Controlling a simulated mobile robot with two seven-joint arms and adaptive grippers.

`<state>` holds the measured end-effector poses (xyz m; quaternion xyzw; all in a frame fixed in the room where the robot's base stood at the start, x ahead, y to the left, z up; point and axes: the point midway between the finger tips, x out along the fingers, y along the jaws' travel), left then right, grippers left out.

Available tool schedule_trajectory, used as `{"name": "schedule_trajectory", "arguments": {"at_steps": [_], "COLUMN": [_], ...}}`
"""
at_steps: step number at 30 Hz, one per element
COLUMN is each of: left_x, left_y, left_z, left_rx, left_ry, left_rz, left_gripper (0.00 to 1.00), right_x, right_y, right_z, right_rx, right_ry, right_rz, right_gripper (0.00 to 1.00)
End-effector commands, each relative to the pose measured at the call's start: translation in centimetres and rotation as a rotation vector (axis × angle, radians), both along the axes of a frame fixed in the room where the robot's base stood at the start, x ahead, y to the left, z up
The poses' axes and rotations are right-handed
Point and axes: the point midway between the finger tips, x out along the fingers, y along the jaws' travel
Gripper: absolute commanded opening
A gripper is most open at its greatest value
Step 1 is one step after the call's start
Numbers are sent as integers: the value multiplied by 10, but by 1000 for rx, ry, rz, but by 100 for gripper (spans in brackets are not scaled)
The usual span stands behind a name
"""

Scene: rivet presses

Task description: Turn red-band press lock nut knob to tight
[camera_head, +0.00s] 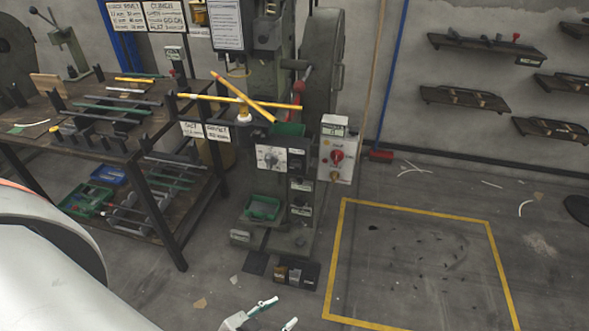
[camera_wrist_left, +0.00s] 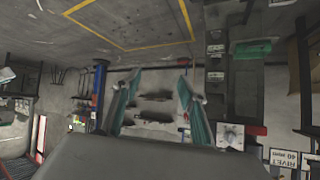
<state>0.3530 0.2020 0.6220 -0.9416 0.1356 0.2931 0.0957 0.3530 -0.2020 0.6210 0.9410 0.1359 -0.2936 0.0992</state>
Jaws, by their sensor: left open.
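A grey-green press (camera_head: 290,215) stands at the centre of the head view. Its white panel (camera_head: 268,158) carries a dark dial. A grey box (camera_head: 338,158) beside it carries a red knob (camera_head: 337,155). I cannot make out a red band or tell which part is the lock nut knob. In the left wrist view the press (camera_wrist_left: 215,75) appears upside down at the right. My left gripper (camera_head: 281,312) is low in front of the press, open, empty and apart from it; its green-lined fingers also show in the wrist view (camera_wrist_left: 158,78). My right gripper is out of view.
A workbench (camera_head: 100,135) with rods and trays stands left of the press. A yellow floor outline (camera_head: 420,209) marks open floor at the right. Wall shelves (camera_head: 465,98) hang behind. Crossed yellow bars (camera_head: 245,97) stick out near the press's upper part.

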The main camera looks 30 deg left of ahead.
Motion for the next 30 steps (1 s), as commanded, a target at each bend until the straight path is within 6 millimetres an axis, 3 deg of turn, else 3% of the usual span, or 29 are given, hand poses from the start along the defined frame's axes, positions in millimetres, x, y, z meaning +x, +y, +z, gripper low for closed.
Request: {"name": "schedule_trajectory", "arguments": {"at_steps": [5,9,13,19,24,27,28,30], "left_x": [36,92,143,213,261,279,283,289], "left_y": [-21,-40,-34,15,73,100,106,117], "left_z": [23,71,119,168,174,168,166,162], "left_rx": [-277,-796,-1334,-2133,-2733,-2991,2983,2870], "left_ry": [-54,-101,-97,-18,58,79,-79,-76], "left_rz": [81,224,365,582,771,860,-863,-837], "left_gripper": [42,42,42,42,42,42,42,42], "right_x": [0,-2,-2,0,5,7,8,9], "right_y": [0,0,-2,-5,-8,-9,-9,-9], "right_z": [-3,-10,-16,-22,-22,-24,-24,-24], "right_rx": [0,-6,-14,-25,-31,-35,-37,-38], "right_ry": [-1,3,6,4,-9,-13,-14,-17], "right_rz": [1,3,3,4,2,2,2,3], "right_gripper": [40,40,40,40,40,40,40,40]}}
